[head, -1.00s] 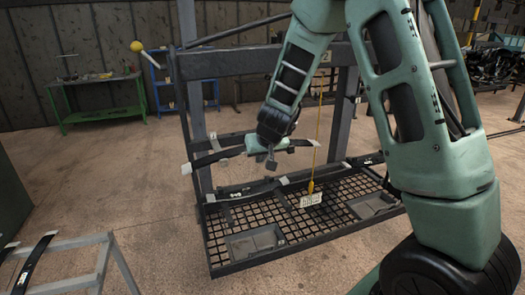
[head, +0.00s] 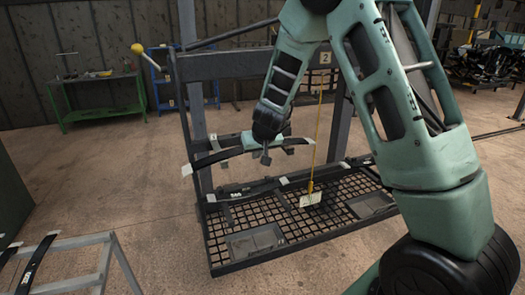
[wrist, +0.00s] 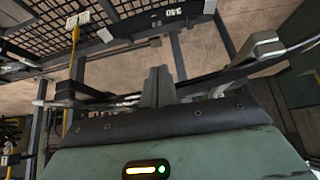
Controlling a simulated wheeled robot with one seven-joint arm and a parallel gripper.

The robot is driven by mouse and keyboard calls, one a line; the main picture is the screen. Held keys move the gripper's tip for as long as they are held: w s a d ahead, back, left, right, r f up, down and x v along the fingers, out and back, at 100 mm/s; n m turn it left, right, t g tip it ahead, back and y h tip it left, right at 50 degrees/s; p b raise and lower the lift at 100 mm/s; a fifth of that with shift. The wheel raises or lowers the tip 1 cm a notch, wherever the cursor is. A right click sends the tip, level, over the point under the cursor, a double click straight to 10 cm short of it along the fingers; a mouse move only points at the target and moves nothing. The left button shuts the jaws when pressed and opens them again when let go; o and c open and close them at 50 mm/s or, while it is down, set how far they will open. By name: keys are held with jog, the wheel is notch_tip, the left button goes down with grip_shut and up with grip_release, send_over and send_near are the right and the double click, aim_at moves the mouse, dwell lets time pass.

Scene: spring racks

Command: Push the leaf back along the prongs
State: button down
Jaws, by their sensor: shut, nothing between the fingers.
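The leaf (head: 212,158), a dark curved strip with pale ends, lies across the upper level of the rack in the head view. My gripper (head: 265,158) is shut and empty at the leaf's middle and hides part of it. In the wrist view the shut fingers (wrist: 158,88) overlap a dark strip, seemingly the leaf (wrist: 215,80). I cannot tell whether they touch it. A grey prong-like piece (wrist: 262,46) shows to the right of the fingers. The prongs under the leaf are mostly hidden in the head view.
Another dark leaf (head: 236,191) lies below along the mesh shelf (head: 290,228). A yellow cord with a tag (head: 311,199) hangs right of my gripper. A lever with a yellow ball (head: 138,48) sticks out at upper left. A grey stand (head: 75,245) is front left; open floor lies between.

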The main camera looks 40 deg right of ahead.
jog(key=shift+w+d+p, duration=1.4)
jog(key=shift+w+p, duration=1.45)
jog(key=shift+w, duration=1.95)
jog(key=shift+s+a+b, duration=0.3)
jog(key=shift+s+b, duration=0.35)
jog(key=shift+s, duration=0.35)
jog(key=shift+s+a+b, duration=0.25)
jog(key=shift+s+b, duration=0.35)
jog(key=shift+s, duration=0.35)
jog(key=shift+s+a+b, duration=0.3)
jog(key=shift+s+b, duration=0.35)
jog(key=shift+s, duration=0.35)
jog(key=s+a+r+n+g+y, duration=0.15)
jog(key=s+a, duration=0.25)
jog(key=s, duration=0.5)
jog(key=s+a+r+n+g, duration=0.15)
jog(key=s+a, duration=0.25)
jog(key=s, duration=0.6)
jog(key=s+a+r+n+g, duration=0.15)
jog(key=s+a, duration=0.25)
jog(key=s, duration=0.5)
jog(key=s+a+f+n+g+b, duration=0.1)
jog(key=s+a+f+n+b, duration=0.2)
jog(key=a, duration=0.5)
jog(key=s+a+f+n+g+b, duration=0.1)
jog(key=s+a+f+n+b, duration=0.2)
jog(key=s+a+b, duration=0.5)
jog(key=shift+s+a+f+y, duration=0.45)
jog(key=shift+s+a+f, duration=0.2)
jog(key=shift+s+f, duration=0.3)
